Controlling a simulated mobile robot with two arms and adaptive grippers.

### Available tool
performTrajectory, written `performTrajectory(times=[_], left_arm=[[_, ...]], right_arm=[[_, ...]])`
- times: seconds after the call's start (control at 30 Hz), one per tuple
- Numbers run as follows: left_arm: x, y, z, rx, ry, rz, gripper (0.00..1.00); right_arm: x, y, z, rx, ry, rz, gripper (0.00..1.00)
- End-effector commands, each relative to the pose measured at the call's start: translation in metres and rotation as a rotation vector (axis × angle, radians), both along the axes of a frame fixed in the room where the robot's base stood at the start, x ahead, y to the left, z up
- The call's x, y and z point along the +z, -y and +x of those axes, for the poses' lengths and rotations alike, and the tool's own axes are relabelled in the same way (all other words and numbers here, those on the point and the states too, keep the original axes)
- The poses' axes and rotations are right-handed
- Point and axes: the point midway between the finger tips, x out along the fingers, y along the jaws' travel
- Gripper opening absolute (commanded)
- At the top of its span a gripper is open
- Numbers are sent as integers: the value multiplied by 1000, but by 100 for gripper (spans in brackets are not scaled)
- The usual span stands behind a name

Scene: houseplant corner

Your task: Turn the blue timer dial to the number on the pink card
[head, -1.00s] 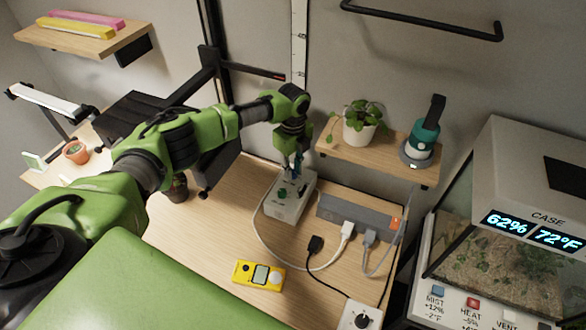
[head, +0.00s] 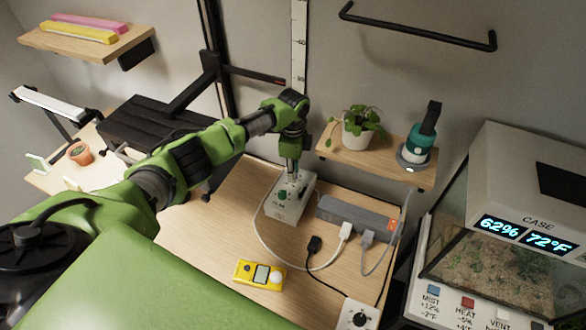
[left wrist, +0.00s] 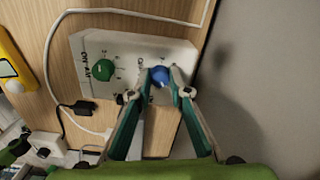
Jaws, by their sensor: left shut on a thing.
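The white timer box (head: 288,199) lies on the wooden bench and has a green dial (head: 282,195) and a blue dial. In the left wrist view the blue dial (left wrist: 161,76) sits between the fingertips of my left gripper (left wrist: 162,80), with the green dial (left wrist: 103,70) beside it. My left gripper (head: 292,177) comes down from above and is shut on the blue dial. The fingers hide parts of the dial and its markings, and its numbers are too small to read. I cannot make out a pink card. My right gripper is not in view.
A grey power strip (head: 355,217) with plugs and cables lies right of the box. A yellow meter (head: 260,274) lies in front. A shelf (head: 375,163) with a potted plant (head: 360,127) overhangs behind. A glass case (head: 500,250) stands at right.

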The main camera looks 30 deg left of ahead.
Motion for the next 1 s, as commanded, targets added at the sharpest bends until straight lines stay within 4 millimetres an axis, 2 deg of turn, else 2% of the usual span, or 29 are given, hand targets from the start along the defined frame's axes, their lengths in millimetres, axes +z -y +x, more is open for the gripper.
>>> performTrajectory(times=[0.33,0.9,0.93,1.0], left_arm=[[1,0,0,161,1,1,0],[1,0,1,194,3,1,0],[1,0,1,194,3,1,23],[1,0,1,194,3,1,35]], right_arm=[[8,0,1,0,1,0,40],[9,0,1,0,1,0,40],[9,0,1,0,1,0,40],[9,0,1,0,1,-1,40]])
